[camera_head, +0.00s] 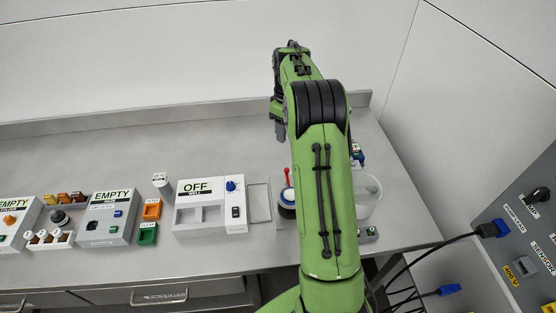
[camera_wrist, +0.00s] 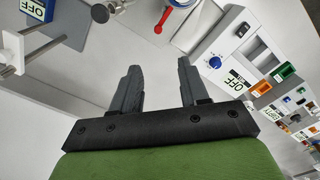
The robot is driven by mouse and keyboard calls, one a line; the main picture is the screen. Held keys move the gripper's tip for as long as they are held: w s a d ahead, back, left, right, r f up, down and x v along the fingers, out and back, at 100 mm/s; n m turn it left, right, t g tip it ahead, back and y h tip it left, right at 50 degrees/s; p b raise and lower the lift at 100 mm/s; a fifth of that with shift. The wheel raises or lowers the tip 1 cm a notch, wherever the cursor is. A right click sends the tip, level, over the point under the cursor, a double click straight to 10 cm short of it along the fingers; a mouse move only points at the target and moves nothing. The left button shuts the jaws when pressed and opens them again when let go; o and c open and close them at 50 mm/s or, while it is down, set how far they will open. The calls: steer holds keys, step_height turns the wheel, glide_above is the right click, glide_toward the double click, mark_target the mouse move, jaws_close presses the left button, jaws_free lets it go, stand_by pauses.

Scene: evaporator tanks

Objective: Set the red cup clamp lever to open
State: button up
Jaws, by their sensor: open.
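The red lever (camera_head: 287,177) stands up, roughly upright, beside my arm in the head view, above a dark and blue round part (camera_head: 287,198). My arm hides what lies to its right. In the wrist view the red lever (camera_wrist: 172,14) is at the top, its round end toward the fingers, by a white round part cut off by the edge. My gripper (camera_wrist: 158,78) is open, with nothing between its two dark fingers. The lever is beyond the fingertips and apart from them. In the head view my gripper (camera_head: 279,128) is partly hidden and lies farther back than the lever.
A white box marked OFF (camera_head: 211,205) stands left of the lever, with a wire frame (camera_head: 260,202) between. Boxes marked EMPTY (camera_head: 107,218) stand farther left. A clear beaker (camera_head: 369,195) is right of my arm. The back of the bench is clear at left.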

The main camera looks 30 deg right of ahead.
mark_target(287, 169)
steer(key=f, duration=1.6)
steer(key=shift+s+d+f, duration=0.1)
steer(key=shift+s+d, duration=0.05)
steer(key=shift+d, duration=0.05)
jaws_close()
